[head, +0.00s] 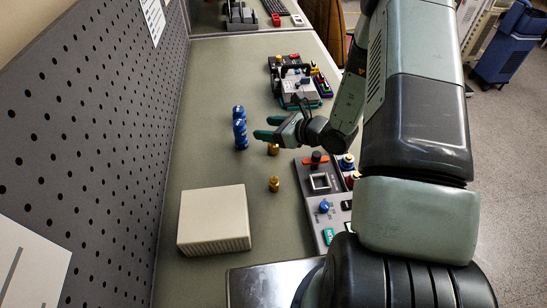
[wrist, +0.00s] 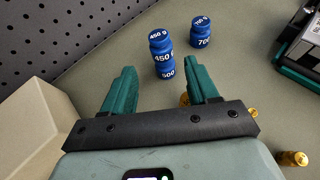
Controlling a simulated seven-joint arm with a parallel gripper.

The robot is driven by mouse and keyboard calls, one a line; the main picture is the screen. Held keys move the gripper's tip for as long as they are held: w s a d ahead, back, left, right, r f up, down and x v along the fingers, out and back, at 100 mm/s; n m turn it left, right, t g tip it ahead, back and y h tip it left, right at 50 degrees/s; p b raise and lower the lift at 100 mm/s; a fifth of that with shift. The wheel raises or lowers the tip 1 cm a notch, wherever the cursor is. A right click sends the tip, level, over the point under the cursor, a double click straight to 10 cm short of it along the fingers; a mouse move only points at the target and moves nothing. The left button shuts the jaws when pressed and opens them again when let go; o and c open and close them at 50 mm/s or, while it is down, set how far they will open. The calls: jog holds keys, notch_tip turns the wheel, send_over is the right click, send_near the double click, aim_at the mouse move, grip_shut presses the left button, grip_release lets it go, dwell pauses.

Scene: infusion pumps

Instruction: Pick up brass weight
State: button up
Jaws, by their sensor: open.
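In the head view, two small brass weights stand on the grey-green bench. The nearer brass weight (head: 274,184) stands clear; the other (head: 273,149) is just under my gripper and partly hidden by it. My gripper (head: 268,128) is open, its two green fingers apart and pointing toward the pegboard. In the wrist view, nothing is held between the fingers of my gripper (wrist: 164,82). A brass piece (wrist: 184,99) peeks out beside the right finger, mostly hidden. Another brass piece (wrist: 253,112) shows at the palm's right edge, and one more (wrist: 293,158) lies lower right.
Blue weights (head: 240,130) stand stacked just beyond the fingertips; a 700-marked one (wrist: 201,38) shows in the wrist view. A cream box (head: 214,218) sits nearer. Grey devices (head: 320,182) line the bench's right side. A pegboard (head: 85,120) walls the left.

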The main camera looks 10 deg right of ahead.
jog(key=r+n+g+h, duration=0.1)
jog(key=n+g+h, duration=0.8)
jog(key=h, duration=0.1)
send_over(274, 179)
notch_tip(274, 179, down, 10)
jog(key=shift+w+f, duration=0.1)
grip_shut()
dwell(0.3)
